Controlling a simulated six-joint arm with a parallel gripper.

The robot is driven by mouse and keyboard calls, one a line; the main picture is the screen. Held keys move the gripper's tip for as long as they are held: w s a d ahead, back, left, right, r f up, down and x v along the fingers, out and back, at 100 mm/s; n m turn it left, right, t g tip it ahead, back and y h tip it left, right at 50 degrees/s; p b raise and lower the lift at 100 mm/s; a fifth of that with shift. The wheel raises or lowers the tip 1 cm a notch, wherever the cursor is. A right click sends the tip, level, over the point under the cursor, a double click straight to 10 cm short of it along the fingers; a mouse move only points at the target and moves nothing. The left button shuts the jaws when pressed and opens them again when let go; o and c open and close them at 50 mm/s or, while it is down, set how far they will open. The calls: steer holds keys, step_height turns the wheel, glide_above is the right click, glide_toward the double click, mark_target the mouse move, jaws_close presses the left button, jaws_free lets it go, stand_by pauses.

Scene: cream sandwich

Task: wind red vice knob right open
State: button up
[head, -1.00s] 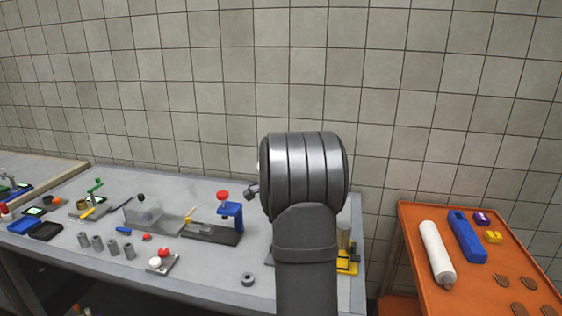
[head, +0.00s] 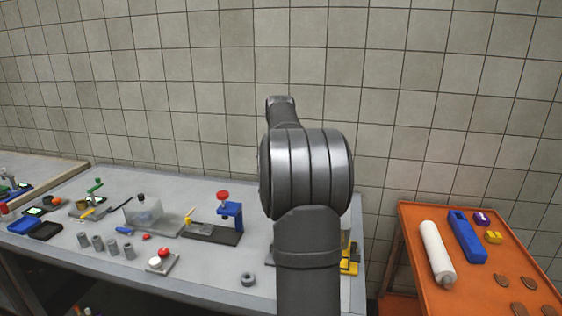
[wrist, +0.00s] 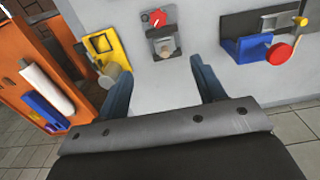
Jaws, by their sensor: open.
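In the wrist view a red lobed knob (wrist: 157,19) sits on a small grey vice-like block (wrist: 165,45) on the bench, near the top middle. My gripper (wrist: 160,68) is open and empty, with its two blue-grey fingers apart. The block lies beyond the fingertips, in line with the gap between them, and nothing touches it. The head view does not show this block; my arm covers that part of the bench. A second red, round knob (head: 222,195) tops a blue press (head: 231,215); its red disc also shows in the wrist view (wrist: 279,53).
A yellow fixture (wrist: 106,47) with a grey cylinder stands left of the block in the wrist view. The blue press is on the right. An orange table (head: 405,225) holds a white tube (head: 436,253) and a blue case (head: 466,235). Bare bench lies between the fixtures.

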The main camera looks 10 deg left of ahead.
step_height(320, 180, up, 7)
steer(key=n, duration=0.8)
steer(key=shift+f, duration=0.2)
steer(key=shift+w+d+f, duration=0.1)
steer(key=f+m, duration=0.3)
steer(key=f, duration=0.7)
steer(key=f+m, duration=0.2)
steer(key=f, duration=0.8)
steer(key=s+f+m, duration=0.1)
steer(key=f+m, duration=0.2)
steer(key=f, duration=0.7)
steer(key=shift+m, duration=0.3)
steer(key=c, duration=1)
